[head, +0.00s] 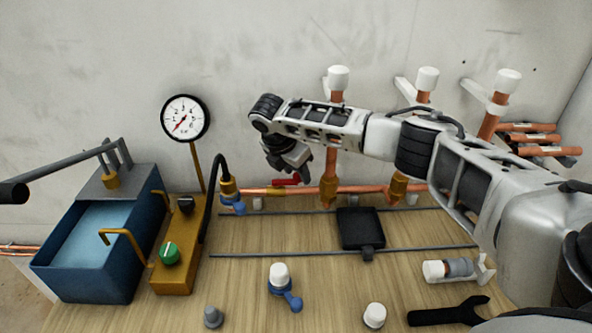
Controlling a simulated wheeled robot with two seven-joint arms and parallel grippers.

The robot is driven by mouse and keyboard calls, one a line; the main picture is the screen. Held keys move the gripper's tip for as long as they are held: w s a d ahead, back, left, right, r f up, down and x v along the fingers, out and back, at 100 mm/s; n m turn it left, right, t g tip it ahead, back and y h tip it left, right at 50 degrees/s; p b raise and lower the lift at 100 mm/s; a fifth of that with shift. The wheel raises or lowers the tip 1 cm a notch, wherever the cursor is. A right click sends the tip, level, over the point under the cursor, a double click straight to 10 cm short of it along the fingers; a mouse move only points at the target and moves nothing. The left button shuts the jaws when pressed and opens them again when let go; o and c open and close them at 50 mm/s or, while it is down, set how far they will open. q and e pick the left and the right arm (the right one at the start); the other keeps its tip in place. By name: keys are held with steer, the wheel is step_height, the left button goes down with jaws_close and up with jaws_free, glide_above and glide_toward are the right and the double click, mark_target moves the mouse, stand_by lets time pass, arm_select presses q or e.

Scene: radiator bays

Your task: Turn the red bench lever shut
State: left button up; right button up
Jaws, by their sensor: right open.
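The red bench lever (285,181) shows just above the horizontal copper pipe (262,191), left of a brass fitting (328,190). It looks roughly in line with the pipe, though its valve body is partly hidden. My right arm reaches in from the right. Its gripper (298,168) points down close above the lever and is open. I cannot tell whether a finger touches the lever. My left gripper is out of view.
A blue-handled valve (233,205) sits left of the lever. A pressure gauge (185,118) stands behind a blue water tank (85,262) with a pump. Upright copper pipes with white caps (338,78) rise near my arm. A black pad (360,228) and a wrench (448,312) lie in front.

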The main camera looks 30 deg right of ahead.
steer(key=shift+d+f, duration=0.15)
steer(key=shift+f, duration=0.2)
jaws_close()
